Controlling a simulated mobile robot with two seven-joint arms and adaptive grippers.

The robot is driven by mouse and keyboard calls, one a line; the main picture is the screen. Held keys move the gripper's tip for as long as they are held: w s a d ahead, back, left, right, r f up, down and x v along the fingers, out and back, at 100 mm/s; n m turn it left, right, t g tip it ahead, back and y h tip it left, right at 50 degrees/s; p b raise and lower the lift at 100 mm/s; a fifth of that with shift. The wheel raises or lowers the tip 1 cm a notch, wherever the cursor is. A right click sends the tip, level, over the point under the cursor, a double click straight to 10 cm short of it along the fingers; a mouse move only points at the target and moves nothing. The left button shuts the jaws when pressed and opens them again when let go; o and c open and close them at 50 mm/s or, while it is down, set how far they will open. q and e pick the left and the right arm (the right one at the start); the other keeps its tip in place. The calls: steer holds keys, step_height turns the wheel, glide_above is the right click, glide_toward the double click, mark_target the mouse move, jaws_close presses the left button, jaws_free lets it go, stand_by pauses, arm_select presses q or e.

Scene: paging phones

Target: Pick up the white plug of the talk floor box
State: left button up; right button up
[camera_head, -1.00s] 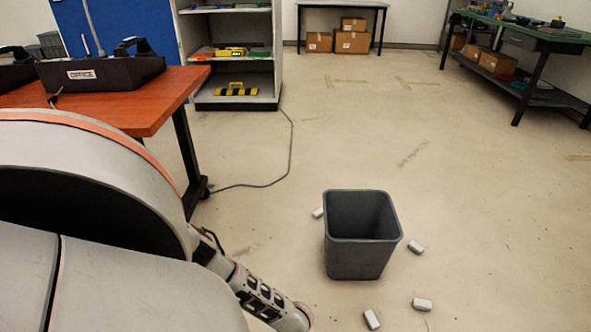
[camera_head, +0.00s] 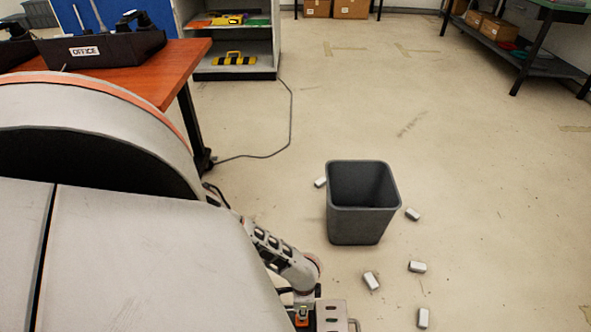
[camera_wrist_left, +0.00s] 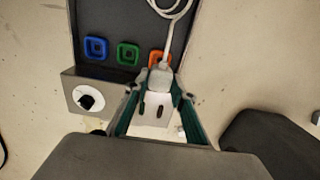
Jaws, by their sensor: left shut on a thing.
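In the left wrist view, my left gripper (camera_wrist_left: 157,88) is shut on a white plug (camera_wrist_left: 160,77) with a light cord running up from it. The plug is over the lower edge of a dark floor box (camera_wrist_left: 107,22) with blue (camera_wrist_left: 96,48), green (camera_wrist_left: 128,53) and orange (camera_wrist_left: 158,58) square rings; the plug partly hides the orange one. No talk label is readable. In the head view, my left arm reaches down to the bottom edge, where the gripper is only partly seen. My right gripper is not in view.
A grey bin (camera_head: 362,210) stands on the floor with several small white blocks (camera_head: 417,266) around it. A black box marked OFFICE (camera_head: 100,50) sits on the orange-brown table (camera_head: 180,70). A dark cable (camera_head: 290,120) crosses the floor. Open floor lies to the right.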

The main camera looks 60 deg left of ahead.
arm_select(q)
step_height(320, 180, up, 13)
steer(key=p, duration=0.5)
steer(key=shift+p, duration=0.4)
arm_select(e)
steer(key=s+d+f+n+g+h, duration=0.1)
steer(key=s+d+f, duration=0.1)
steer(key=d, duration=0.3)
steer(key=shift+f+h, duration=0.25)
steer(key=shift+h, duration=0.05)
arm_select(q)
steer(key=s+d+p, duration=0.4)
steer(key=s+d, duration=0.1)
steer(key=d, duration=0.5)
steer(key=shift+s+d+p, duration=0.3)
steer(key=shift+d+p, duration=0.05)
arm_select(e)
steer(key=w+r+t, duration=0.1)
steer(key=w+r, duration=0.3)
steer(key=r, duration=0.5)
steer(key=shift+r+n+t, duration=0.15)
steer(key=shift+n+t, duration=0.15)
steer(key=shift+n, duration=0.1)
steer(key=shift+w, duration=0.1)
